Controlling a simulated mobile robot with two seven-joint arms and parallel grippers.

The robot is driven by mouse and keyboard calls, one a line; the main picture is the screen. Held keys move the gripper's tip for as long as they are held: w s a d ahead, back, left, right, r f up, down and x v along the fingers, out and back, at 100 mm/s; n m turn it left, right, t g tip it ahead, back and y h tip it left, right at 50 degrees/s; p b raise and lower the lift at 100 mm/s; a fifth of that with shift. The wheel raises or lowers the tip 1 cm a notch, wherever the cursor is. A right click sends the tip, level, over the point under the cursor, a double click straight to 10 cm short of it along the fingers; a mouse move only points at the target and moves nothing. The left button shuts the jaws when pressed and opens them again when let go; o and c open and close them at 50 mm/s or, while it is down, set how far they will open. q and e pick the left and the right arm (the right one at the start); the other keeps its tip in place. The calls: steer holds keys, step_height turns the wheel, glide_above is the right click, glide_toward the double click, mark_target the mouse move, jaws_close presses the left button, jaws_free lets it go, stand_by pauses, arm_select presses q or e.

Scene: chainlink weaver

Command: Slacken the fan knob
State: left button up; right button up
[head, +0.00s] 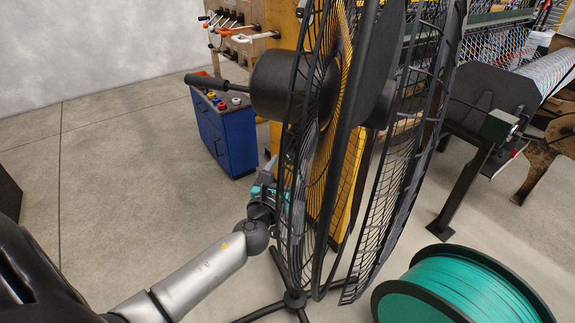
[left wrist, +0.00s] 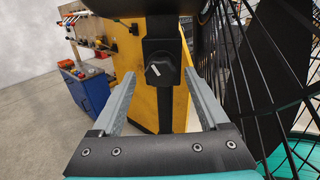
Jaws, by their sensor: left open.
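The large black fan (head: 278,86) stands on a floor stand in the middle of the head view, its wire cage seen edge-on. In the left wrist view the black fan knob (left wrist: 163,70), with a white mark on its face, sits on the dark fan pole. My left gripper (head: 270,172) is beside the fan cage, low behind the motor housing. In the left wrist view its two grey fingers (left wrist: 159,82) are open, one on each side of the knob, and I see gaps between them and it. The knob is hidden in the head view. My right gripper is not in view.
The fan cage (left wrist: 262,70) rises close to the right finger. A yellow machine panel (left wrist: 137,68) stands behind the pole. A blue cabinet (head: 228,140) and a teal spool (head: 455,290) stand on the floor.

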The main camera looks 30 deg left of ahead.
arm_select(q)
steer(key=shift+w, duration=0.2)
jaws_close()
stand_by(0.6)
